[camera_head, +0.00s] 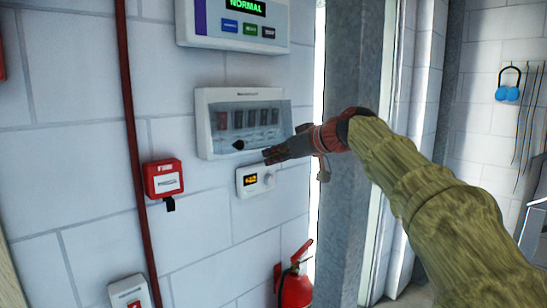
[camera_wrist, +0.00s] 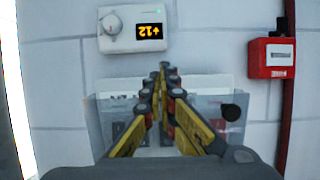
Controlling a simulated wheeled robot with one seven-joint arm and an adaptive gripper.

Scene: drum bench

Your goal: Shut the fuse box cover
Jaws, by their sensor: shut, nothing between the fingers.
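The white fuse box (camera_head: 203,125) hangs on the wall in the head view, with a row of dark switches inside. Its clear cover (camera_head: 281,117) has a black knob (camera_head: 238,145) at its lower edge. In the wrist view, which looks upside down, the cover (camera_wrist: 98,118) is wider than the box and appears to stand out from it, ajar. The knob (camera_wrist: 231,112) shows there too. My gripper (camera_head: 268,156) is shut and empty beside the box's lower right. Its fingers (camera_wrist: 164,75) overlap the cover in the wrist view; I cannot tell whether they touch it.
A thermostat (camera_head: 242,184) is just below the fuse box. A red alarm box (camera_head: 164,178) and a red pipe (camera_head: 131,115) are to the left. A display panel (camera_head: 234,43) is above. A fire extinguisher (camera_head: 295,289) is below, and a grey column (camera_head: 351,220) stands to the right.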

